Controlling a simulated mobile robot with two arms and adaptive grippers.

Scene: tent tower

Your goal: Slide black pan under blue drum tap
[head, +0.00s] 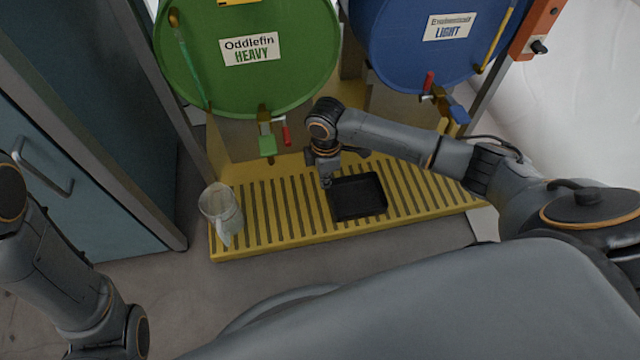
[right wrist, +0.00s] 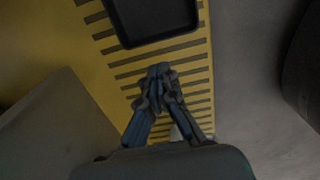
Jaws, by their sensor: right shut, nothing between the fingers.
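The black pan (head: 358,197) lies on the slatted yellow tray (head: 290,236), near its middle. It also shows at the top of the right wrist view (right wrist: 150,20). The blue drum (head: 400,50) is at the upper right, with its tap (head: 440,98) low on its face; the tap is to the right of the pan. My right gripper (head: 326,182) is shut and empty, close beside the pan's left edge; I cannot tell if it touches. In the right wrist view the fingertips (right wrist: 160,72) meet just short of the pan. My left gripper is out of view.
A green drum (head: 245,85) with a green tap (head: 267,143) stands left of the blue one. A teal cabinet (head: 70,150) is at the left. Slats right of the pan are free.

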